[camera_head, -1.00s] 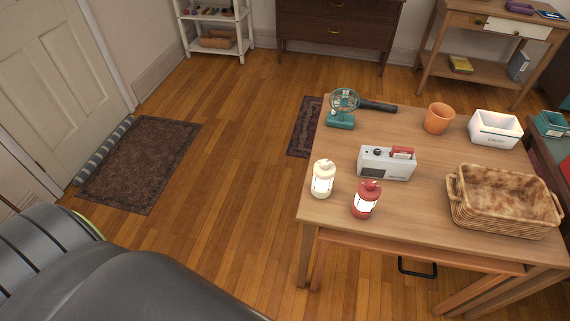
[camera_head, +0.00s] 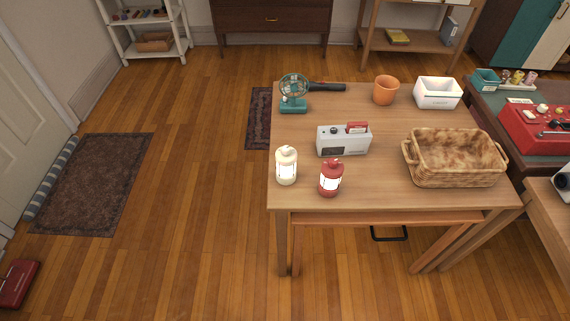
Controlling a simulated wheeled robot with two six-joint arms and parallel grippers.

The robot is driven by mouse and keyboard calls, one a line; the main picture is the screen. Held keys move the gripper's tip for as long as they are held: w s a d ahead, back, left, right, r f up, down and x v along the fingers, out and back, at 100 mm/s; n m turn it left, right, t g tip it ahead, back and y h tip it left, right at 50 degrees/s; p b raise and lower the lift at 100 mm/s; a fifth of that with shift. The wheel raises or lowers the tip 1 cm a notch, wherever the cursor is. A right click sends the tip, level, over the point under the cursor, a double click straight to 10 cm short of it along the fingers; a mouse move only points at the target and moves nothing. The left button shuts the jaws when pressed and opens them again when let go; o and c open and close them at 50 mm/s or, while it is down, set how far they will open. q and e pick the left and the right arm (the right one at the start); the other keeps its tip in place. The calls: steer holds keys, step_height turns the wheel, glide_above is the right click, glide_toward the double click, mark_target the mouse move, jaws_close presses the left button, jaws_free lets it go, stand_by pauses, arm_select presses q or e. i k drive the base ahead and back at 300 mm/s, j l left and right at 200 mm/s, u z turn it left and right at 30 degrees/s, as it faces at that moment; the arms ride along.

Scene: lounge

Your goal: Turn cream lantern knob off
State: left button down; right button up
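The cream lantern (camera_head: 286,166) stands upright near the front left corner of the wooden table (camera_head: 390,187). Its window glows bright. Its knob is too small to make out. A red lantern (camera_head: 331,178), also glowing, stands just right of it and a little nearer. Neither of my grippers is in view, and no arm shows near the table.
A grey radio-like box (camera_head: 343,140) sits behind the lanterns. A teal fan (camera_head: 293,94), an orange cup (camera_head: 385,90), a white bin (camera_head: 438,92) and a wicker basket (camera_head: 455,158) share the table. Open wood floor (camera_head: 190,220) lies left and in front. A red box (camera_head: 17,283) lies lower left.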

mark_target(286, 148)
steer(key=z, duration=0.7)
steer(key=j+z, duration=0.3)
steer(key=k+j+z, duration=0.15)
steer(key=z, duration=0.2)
steer(key=k+j+z, duration=0.15)
steer(key=j+z, duration=0.15)
steer(key=j, duration=0.1)
